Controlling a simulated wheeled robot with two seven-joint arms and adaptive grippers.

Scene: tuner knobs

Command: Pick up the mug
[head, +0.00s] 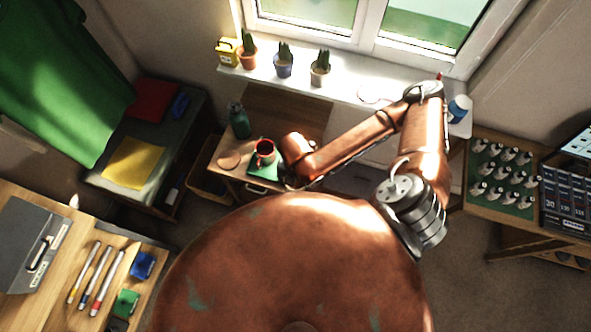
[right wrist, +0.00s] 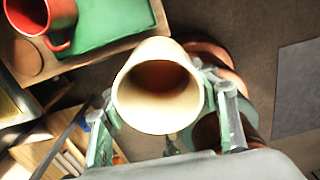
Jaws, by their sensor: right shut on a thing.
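A cream cup-shaped thing (right wrist: 158,85), its open mouth facing the camera, is between the two fingers of my right gripper (right wrist: 165,118) in the right wrist view. The fingers are shut on it, one at each side. I cannot make out a handle on it. A red mug (head: 265,152) stands on a green mat (head: 262,171) on the small wooden table, just left of my right arm's end in the head view. The red mug (right wrist: 40,18) also shows in the right wrist view, apart from the gripper. The cream thing is hidden in the head view. My left gripper is out of view.
A dark green bottle (head: 239,122) and a round brown coaster (head: 229,160) are near the red mug on the table. Several potted cacti (head: 284,62) line the windowsill behind. A bench with knobs (head: 503,170) stands at right, a desk with pens (head: 90,275) at lower left.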

